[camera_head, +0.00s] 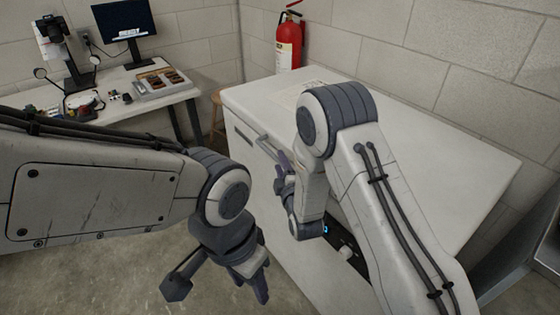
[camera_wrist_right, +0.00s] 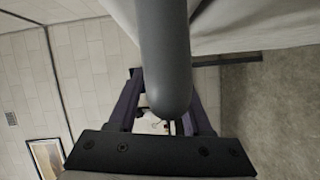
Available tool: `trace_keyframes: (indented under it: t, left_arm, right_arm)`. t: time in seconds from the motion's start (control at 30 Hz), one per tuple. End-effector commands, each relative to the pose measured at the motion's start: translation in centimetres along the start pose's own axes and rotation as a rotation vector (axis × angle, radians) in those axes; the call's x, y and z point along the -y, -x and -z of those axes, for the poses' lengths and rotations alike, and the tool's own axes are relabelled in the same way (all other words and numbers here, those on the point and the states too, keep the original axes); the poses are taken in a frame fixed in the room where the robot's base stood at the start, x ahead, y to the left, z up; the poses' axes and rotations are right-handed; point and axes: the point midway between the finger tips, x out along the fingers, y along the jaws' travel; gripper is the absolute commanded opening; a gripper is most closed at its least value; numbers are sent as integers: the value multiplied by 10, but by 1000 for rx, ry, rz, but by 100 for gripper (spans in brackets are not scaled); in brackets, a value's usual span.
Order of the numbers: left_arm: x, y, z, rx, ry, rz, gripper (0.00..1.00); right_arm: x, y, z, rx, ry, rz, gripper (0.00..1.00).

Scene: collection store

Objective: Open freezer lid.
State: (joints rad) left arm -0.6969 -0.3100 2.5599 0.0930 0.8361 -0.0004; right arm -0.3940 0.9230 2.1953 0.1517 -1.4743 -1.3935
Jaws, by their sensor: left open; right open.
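The white freezer stands against the back wall in the head view. Its lid (camera_head: 430,165) lies flat and looks closed. A grey bar handle (camera_head: 264,144) sticks out at the front edge. My right gripper (camera_head: 283,172) is open at this handle, partly hidden by its own wrist. In the right wrist view the rounded handle bar (camera_wrist_right: 166,60) runs down the middle, between the open fingers of my right gripper (camera_wrist_right: 165,112); I cannot tell if they touch it. My left gripper (camera_head: 218,283) is open and empty, low over the floor in front of the freezer.
A control panel (camera_head: 346,250) sits on the freezer front. A red fire extinguisher (camera_head: 289,45) hangs on the wall behind. A white desk (camera_head: 115,88) with a monitor (camera_head: 126,22) and small items stands at the left. A stool (camera_head: 216,100) is between desk and freezer.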

Motion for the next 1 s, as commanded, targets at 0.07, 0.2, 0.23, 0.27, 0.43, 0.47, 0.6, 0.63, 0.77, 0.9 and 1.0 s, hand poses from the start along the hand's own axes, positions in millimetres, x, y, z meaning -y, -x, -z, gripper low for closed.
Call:
trace_keyframes:
  t: [0.07, 0.2, 0.23, 0.27, 0.43, 0.47, 0.6, 0.63, 0.77, 0.9, 1.0]
  left_arm:
    - [0, 1, 0, 0, 0, 0, 50]
    - [0, 1, 0, 0, 0, 0, 50]
    - [0, 1, 0, 0, 0, 0, 50]
    - [0, 1, 0, 0, 0, 0, 50]
    - [0, 1, 0, 0, 0, 0, 50]
    - [0, 1, 0, 0, 0, 0, 50]
    - [0, 1, 0, 0, 0, 0, 50]
    - [0, 1, 0, 0, 0, 0, 50]
    - [0, 1, 0, 0, 0, 0, 50]
    - [0, 1, 0, 0, 0, 0, 50]
    - [0, 1, 0, 0, 0, 0, 50]
  right_arm:
    - [0, -8, 0, 0, 0, -1, 50]
    - [0, -13, 0, 0, 0, 1, 50]
    - [0, -13, 0, 0, 0, 2, 50]
    - [0, -14, 0, 0, 0, 2, 50]
    - [0, -13, 0, 0, -1, 2, 50]
    - [0, -13, 0, 0, -1, 2, 38]
    - [0, -13, 0, 0, -1, 1, 0]
    - [0, -13, 0, 0, -1, 1, 0]
    - [0, -13, 0, 0, -1, 2, 0]
    - [0, -13, 0, 0, -1, 2, 0]
    - [0, -13, 0, 0, -1, 2, 0]
